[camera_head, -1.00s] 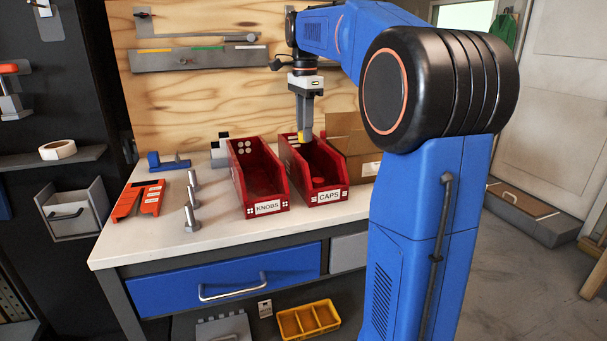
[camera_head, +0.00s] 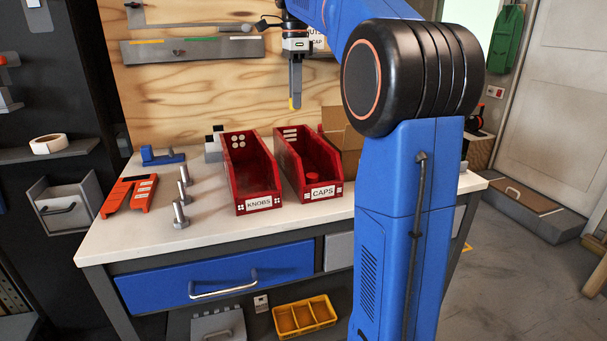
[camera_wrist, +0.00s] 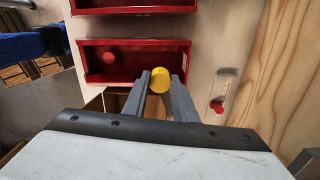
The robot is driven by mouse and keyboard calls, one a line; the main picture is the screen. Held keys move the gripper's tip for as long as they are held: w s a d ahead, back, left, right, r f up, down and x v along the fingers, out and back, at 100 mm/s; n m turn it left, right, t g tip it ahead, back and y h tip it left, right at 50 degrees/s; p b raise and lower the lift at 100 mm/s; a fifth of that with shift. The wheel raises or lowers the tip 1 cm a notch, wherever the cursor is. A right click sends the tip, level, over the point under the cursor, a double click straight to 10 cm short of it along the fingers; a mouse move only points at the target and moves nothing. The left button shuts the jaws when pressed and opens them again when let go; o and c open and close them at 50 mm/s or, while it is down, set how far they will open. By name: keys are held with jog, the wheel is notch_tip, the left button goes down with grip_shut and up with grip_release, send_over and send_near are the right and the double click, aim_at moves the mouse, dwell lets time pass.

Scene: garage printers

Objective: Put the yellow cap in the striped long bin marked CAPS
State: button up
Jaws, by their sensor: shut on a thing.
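My gripper (camera_head: 295,103) is shut on the small yellow cap (camera_head: 291,103), high above the bench near the back of the bins. In the wrist view the yellow cap (camera_wrist: 159,80) sits between the two grey fingertips. The red long bin marked CAPS (camera_head: 323,192) stands below, with white stripes on its inner back wall and a red round piece (camera_head: 312,177) inside. In the wrist view the cap overlaps the edge of this bin (camera_wrist: 150,48). Cap and bin are apart; the head view does not show whether the cap is directly over the opening.
A matching red bin marked KNOBS (camera_head: 259,203), with white dots, stands left of it. A cardboard box (camera_head: 345,135) is close on the right. A plywood wall (camera_head: 200,90) rises behind.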

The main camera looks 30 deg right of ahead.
aim_at(296, 151)
jog(key=shift+r, duration=0.35)
notch_tip(296, 151, down, 17)
dwell(0.8)
jog(key=shift+f, duration=0.1)
jog(key=o, duration=1)
notch_tip(296, 151, up, 12)
jog(key=shift+r, duration=0.1)
dwell(0.4)
